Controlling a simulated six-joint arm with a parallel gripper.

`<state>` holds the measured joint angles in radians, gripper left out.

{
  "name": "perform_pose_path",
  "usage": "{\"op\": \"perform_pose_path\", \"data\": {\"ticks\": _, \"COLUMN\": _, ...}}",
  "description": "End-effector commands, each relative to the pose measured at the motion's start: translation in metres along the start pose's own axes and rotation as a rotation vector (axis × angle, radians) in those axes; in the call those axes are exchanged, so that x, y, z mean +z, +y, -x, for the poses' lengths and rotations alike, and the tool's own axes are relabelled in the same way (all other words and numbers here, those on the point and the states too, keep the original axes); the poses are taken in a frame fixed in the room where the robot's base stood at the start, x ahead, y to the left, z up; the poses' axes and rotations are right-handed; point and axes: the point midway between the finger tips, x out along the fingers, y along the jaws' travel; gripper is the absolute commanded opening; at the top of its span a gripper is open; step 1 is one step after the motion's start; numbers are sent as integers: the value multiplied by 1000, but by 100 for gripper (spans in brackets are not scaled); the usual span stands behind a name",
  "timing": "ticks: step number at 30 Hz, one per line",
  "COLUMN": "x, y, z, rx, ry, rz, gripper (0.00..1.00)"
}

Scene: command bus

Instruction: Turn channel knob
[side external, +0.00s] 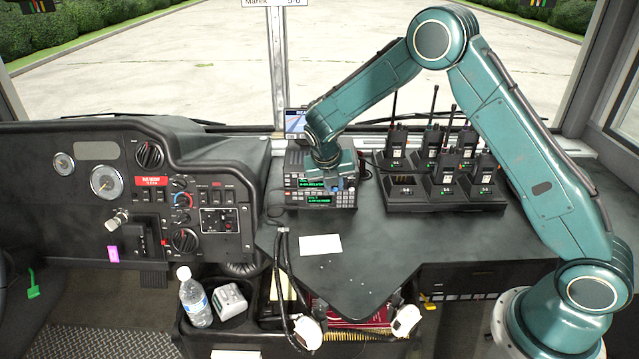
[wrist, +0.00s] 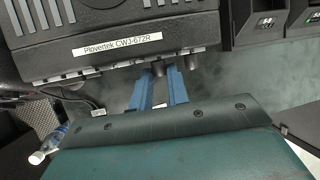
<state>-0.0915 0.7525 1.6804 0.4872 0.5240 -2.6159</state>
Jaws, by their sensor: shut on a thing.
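Two black radios with green lit displays are stacked on the dark desk. The lower radio (side external: 322,200) shows below my wrist in the side external view. In the wrist view a radio body (wrist: 120,32) labelled "Plovertek CWJ-672R" fills the upper left. Short dark knobs stick out from its front edge. My gripper (wrist: 160,74) has its blue fingers on both sides of one knob (wrist: 158,69) and is shut on it. Another knob (wrist: 190,63) is just right of the fingers. Whether the held knob is the channel knob cannot be read. In the side external view the fingertips are hard to make out.
A charger rack (side external: 440,206) with several handheld radios and upright antennas stands right of the stacked radios. A small screen (side external: 296,122) is behind them. A white card (side external: 320,245) lies on the desk in front. A water bottle (side external: 194,299) stands in the lower tray.

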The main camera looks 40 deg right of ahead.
Motion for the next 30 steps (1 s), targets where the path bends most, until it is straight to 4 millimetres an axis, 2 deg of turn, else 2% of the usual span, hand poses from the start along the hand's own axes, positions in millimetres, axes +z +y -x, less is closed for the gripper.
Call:
{"op": "perform_pose_path", "data": {"ticks": 14, "x": 0, "y": -5, "z": 1, "rx": 123, "ry": -4, "rz": -53, "gripper": 0}}
{"op": "perform_pose_path", "data": {"ticks": 30, "x": -1, "y": -14, "z": -3, "rx": 488, "ry": -14, "rz": -208, "gripper": 0}}
